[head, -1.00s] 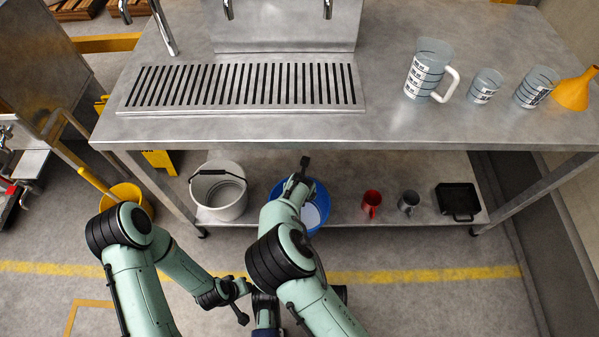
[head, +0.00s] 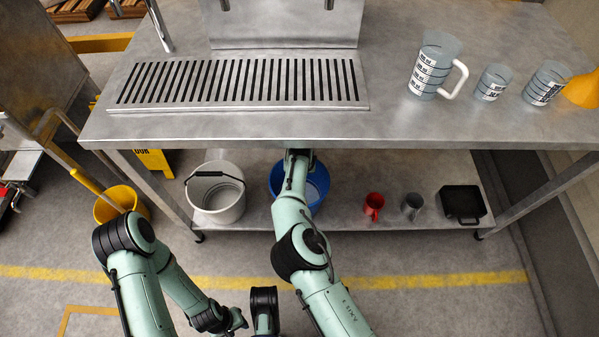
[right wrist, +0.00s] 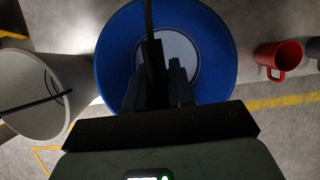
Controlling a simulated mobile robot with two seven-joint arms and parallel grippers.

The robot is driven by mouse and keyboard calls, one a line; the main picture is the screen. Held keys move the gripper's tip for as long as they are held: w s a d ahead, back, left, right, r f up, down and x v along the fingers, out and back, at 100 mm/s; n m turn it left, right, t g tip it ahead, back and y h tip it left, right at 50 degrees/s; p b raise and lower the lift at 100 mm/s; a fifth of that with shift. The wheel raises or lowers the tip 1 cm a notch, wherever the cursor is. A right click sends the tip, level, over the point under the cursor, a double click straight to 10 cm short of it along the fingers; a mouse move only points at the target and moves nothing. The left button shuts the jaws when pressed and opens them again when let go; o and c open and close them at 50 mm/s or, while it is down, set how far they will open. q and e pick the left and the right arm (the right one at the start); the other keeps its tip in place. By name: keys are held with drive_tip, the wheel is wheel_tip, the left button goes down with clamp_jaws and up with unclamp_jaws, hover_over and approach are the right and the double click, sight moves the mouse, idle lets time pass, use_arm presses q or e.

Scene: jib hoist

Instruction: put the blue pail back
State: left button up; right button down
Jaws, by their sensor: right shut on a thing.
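The blue pail (head: 318,196) is at the lower shelf, under the front edge of the tabletop, between a white bucket and a red mug. In the right wrist view I look down into the pail (right wrist: 112,50) and see its pale round bottom. My right gripper (right wrist: 155,72) is shut on the pail's dark handle, above its opening. In the head view that gripper is hidden under the tabletop edge and behind my forearm. My left gripper (head: 232,320) is low at the bottom of the head view, away from the pail; its jaws are too small to read.
The lower shelf (head: 350,210) holds the white bucket (head: 222,205), red mug (head: 374,205), grey mug (head: 411,205) and black pan (head: 462,203). The steel tabletop (head: 420,125) overhangs it, carrying several measuring jugs. A yellow bucket (head: 118,205) stands on the floor at left.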

use_arm(q)
drive_tip(key=shift+s+f, duration=0.2)
drive_tip(key=shift+s, duration=0.3)
use_arm(e)
drive_tip(key=shift+f, duration=1.05)
drive_tip(key=c, duration=1)
unclamp_jaws()
drive_tip(key=shift+f, duration=0.15)
drive_tip(key=shift+o, duration=0.2)
